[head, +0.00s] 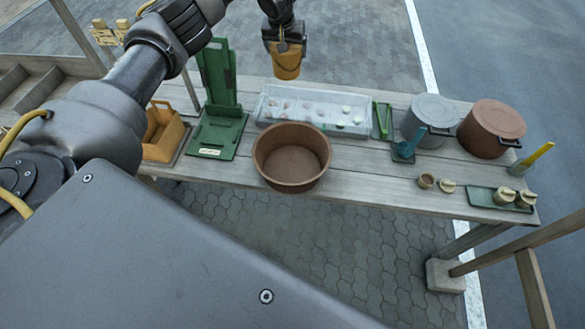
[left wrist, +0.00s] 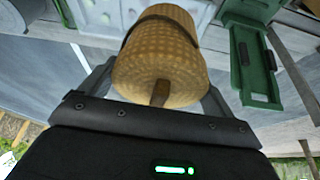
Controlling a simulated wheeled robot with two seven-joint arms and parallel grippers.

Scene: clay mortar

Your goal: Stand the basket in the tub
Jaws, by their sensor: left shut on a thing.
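The basket (head: 287,70) is a small yellow-tan woven vessel with a darker band. My left gripper (head: 284,46) is shut on it and holds it above the back of the table, behind the clear tray. In the left wrist view the basket (left wrist: 165,62) sits between the two fingers, its round woven side facing the camera with a brown tab-like piece at the near end. The tub (head: 264,171) is a wide, round, brown open vessel at the table's front edge. It looks empty. The basket is apart from the tub, beyond it. My right gripper is not in view.
A clear tray (head: 262,104) with small pieces lies behind the tub. A green stand (head: 214,130) and orange caddy (head: 160,150) are left. A grey pot (head: 432,116), brown pot (head: 490,128) and green tray (head: 482,197) are right. Bare planks lie right of the tub.

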